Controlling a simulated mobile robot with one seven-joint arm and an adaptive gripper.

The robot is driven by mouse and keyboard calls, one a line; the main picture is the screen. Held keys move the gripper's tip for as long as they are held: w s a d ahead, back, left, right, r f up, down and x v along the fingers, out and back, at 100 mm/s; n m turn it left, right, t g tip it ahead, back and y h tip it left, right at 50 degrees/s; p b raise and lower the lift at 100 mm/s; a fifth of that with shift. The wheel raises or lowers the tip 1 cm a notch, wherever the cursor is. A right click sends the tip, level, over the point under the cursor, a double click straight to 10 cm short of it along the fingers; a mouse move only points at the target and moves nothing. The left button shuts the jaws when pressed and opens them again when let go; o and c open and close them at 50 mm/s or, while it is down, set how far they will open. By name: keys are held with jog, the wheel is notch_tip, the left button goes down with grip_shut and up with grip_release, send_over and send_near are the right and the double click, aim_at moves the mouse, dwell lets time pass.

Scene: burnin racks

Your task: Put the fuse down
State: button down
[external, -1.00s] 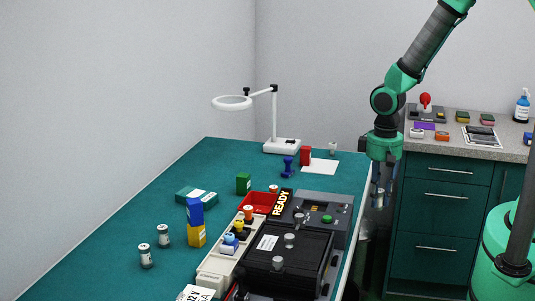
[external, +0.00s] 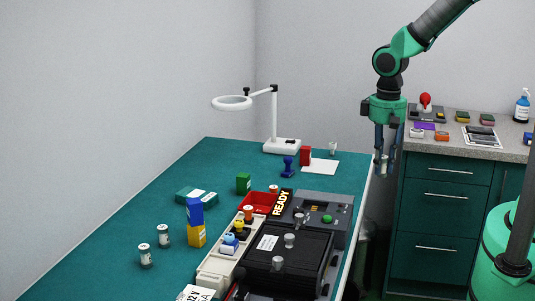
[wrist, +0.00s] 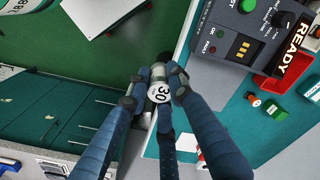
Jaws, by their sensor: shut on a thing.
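My gripper (external: 383,160) hangs fingers down beyond the right edge of the green table, in front of the grey-topped cabinet. In the wrist view my gripper (wrist: 158,98) is shut on a fuse (wrist: 159,91), a small pale cylinder with a round end marked 30. The fuse is held in the air, over the gap between table and cabinet as seen from above. Its lower part is partly hidden by the fingers. Similar white cylinders (external: 164,235) stand on the left of the table.
A dark tester with a READY sign (external: 282,203) and a green button fills the table's right side. A pale rack (external: 214,267) and a red bin (external: 258,201) are beside it. A ring lamp (external: 283,145) stands behind. The cabinet's worktop (external: 454,131) holds several small items.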

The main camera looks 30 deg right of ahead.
jog(key=w+a+r+n+p, duration=0.2)
jog(key=w+a+p, duration=0.1)
jog(key=w+a, duration=0.85)
jog(key=w+a+r+n+p, duration=0.1)
jog(key=w+a+r+p, duration=0.15)
jog(key=w+a, duration=0.95)
jog(key=w+a+f+n+p, duration=0.1)
jog(key=w+a+f+p, duration=0.1)
jog(key=a, duration=1.1)
jog(key=w+a+f+n+p, duration=0.1)
jog(key=a+f+p, duration=0.15)
jog(key=a, duration=0.95)
notch_tip(320, 180, down, 5)
jog(key=shift+w+f+b, duration=0.15)
jog(key=shift+b, duration=0.35)
jog(key=shift+f, duration=3.05)
